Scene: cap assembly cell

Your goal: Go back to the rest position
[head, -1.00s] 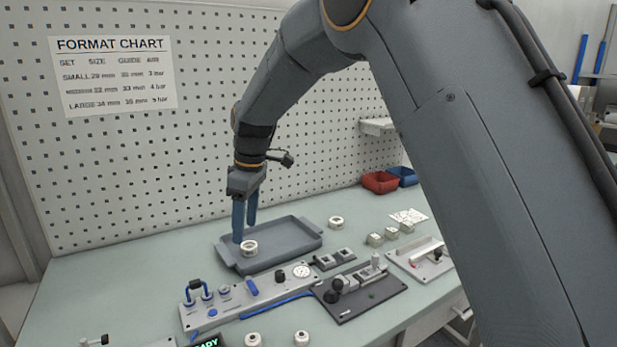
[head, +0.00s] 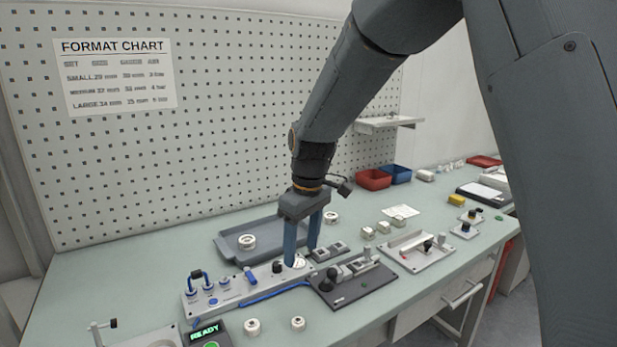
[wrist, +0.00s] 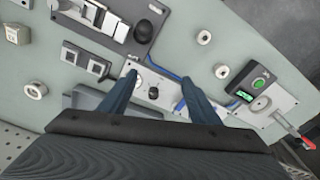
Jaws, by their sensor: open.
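My gripper (head: 303,252) is open and empty. In the head view its two blue fingers point down over the right end of the grey control panel (head: 235,290), in front of the tray. In the wrist view the fingers (wrist: 152,90) are spread apart, with the panel's black knob (wrist: 154,93) between them in the picture. I cannot tell the exact height of the fingertips above the panel. A white ring-shaped part (head: 247,241) lies in the grey tray (head: 228,250), away from the fingers.
A dark fixture plate (head: 355,292) stands right of the gripper, with a light fixture (head: 420,250) beyond it. White rings (head: 252,327) lie at the front near the READY box (head: 205,332). Red (head: 374,179) and blue bins (head: 397,174) stand at the back. Bare table shows at the front right.

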